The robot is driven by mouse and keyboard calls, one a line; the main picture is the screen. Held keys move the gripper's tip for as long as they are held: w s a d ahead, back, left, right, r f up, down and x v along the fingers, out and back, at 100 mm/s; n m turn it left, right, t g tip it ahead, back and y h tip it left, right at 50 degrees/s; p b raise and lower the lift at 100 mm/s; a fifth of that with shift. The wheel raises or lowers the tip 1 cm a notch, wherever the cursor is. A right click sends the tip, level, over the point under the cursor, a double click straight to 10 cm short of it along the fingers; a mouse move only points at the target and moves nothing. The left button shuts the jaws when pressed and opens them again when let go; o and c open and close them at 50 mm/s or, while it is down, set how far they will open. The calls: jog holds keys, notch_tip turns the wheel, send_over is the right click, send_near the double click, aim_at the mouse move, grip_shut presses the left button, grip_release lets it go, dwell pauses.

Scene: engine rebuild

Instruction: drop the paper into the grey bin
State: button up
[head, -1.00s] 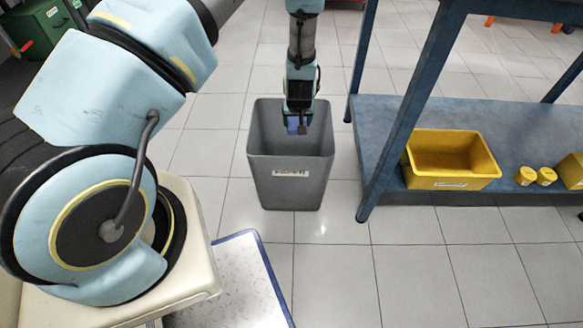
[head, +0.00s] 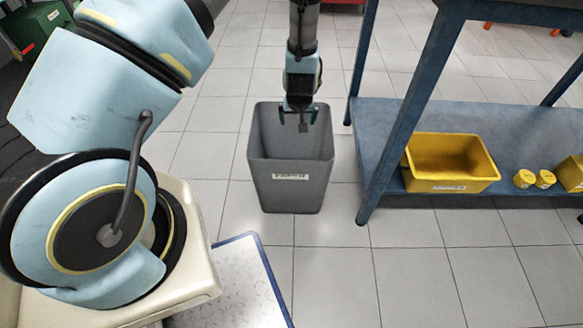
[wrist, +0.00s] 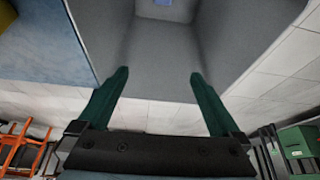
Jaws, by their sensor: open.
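The grey bin (head: 290,194) stands upright on the tiled floor, with a pale label on its front. My gripper (head: 298,116) is open and empty at the bin's mouth, pointing down. In the wrist view its two green fingers (wrist: 160,74) are spread apart in front of the bin's inner wall (wrist: 235,35). A small blue piece, apparently the paper (wrist: 165,2), shows at the top edge of the wrist view, down at the bottom of the bin. Most of it is cut off there. The bin's front wall hides it in the head view.
A blue workbench (head: 400,120) with a lower shelf stands right of the bin. A yellow bin (head: 450,185) and small yellow containers sit on that shelf. A blue-edged panel (head: 225,285) lies front left. Floor in front of the bin is clear.

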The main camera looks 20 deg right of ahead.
jog(key=v, duration=0.6)
jog(key=shift+r+p, duration=0.2)
jog(key=shift+p, duration=0.1)
jog(key=shift+s, duration=0.15)
